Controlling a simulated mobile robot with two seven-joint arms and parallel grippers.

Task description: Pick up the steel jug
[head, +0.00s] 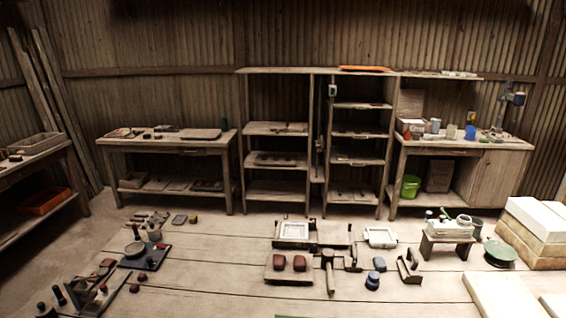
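I cannot pick out the steel jug with certainty at this distance. A small grey, metal-looking vessel (154,232) stands on the floor at the left, among several small items. Another small grey vessel (436,126) stands on the right workbench, next to a pale blue cup (451,131). Neither gripper is in the head view, and no arm shows.
The right workbench (470,144) and left workbench (170,143) stand along the back wall, with shelves (275,128) between them. Moulds, a mallet (328,268) and a low stool (447,238) with items crowd the floor. White-topped blocks (535,222) stand at right. The floor (215,275) between the clusters is clear.

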